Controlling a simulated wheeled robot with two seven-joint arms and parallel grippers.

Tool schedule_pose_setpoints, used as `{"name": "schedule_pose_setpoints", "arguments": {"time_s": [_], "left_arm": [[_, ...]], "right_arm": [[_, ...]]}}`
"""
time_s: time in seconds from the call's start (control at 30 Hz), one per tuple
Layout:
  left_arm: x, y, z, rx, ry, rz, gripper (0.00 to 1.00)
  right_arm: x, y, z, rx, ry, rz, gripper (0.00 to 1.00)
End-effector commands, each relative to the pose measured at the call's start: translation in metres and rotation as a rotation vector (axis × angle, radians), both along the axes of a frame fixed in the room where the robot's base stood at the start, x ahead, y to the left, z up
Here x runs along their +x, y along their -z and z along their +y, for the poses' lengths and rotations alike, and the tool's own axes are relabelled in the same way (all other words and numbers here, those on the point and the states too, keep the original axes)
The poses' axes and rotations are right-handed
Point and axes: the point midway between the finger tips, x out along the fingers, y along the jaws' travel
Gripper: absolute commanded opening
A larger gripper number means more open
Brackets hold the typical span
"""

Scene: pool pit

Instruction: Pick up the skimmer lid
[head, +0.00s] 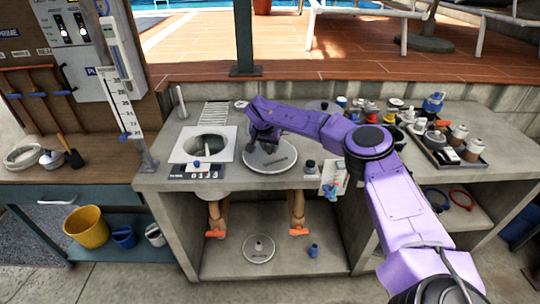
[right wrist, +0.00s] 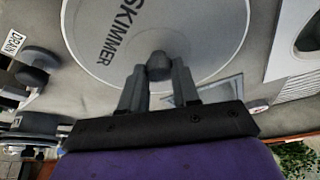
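The skimmer lid (head: 270,157) is a round pale grey disc with dark lettering, lying flat on the concrete counter. In the right wrist view the lid (right wrist: 110,25) reads "SKIMMER" and has a dark round knob (right wrist: 159,66). My right gripper (head: 265,143) is over the lid, near its middle. In the right wrist view the right gripper (right wrist: 158,72) is open, with its two fingers apart on either side of the knob. Whether either finger touches the knob is hard to tell. My left gripper is not in view.
Left of the lid, a white square frame (head: 180,151) surrounds a round opening. A small dark knob (head: 310,166) stands right of the lid. A tray of bottles (head: 478,160) is at the right. Another round lid (head: 258,257) lies on the lower shelf.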

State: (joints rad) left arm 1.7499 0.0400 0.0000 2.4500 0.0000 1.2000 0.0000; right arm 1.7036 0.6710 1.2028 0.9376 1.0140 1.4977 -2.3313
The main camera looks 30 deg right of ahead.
Motion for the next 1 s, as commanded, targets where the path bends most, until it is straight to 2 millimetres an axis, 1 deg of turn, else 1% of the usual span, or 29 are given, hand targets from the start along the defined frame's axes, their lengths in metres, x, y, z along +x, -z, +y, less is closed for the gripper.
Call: {"name": "schedule_pose_setpoints", "arguments": {"time_s": [0.23,0.33,0.47,0.5,0.57,0.73,0.9,1.0], "left_arm": [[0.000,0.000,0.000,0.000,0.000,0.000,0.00],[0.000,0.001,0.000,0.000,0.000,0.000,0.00],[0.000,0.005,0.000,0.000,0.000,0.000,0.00],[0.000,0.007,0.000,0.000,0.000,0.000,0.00],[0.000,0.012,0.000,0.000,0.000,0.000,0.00],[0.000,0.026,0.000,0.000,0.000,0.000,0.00],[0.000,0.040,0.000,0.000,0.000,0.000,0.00],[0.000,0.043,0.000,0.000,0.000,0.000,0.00]], "right_arm": [[0.000,0.000,0.000,0.000,-0.001,0.000,0.00],[0.001,-0.005,0.000,0.000,0.000,-0.001,0.00],[0.001,-0.022,0.000,-0.001,0.000,-0.004,0.00],[0.001,-0.031,0.000,0.000,0.001,-0.005,0.00],[-0.009,-0.043,0.002,0.000,-0.002,-0.005,0.00],[-0.048,-0.090,0.015,0.001,-0.003,-0.008,0.00],[-0.095,-0.110,0.029,0.000,-0.002,-0.005,0.00],[-0.115,-0.120,0.035,0.000,0.000,-0.004,0.00]]}}
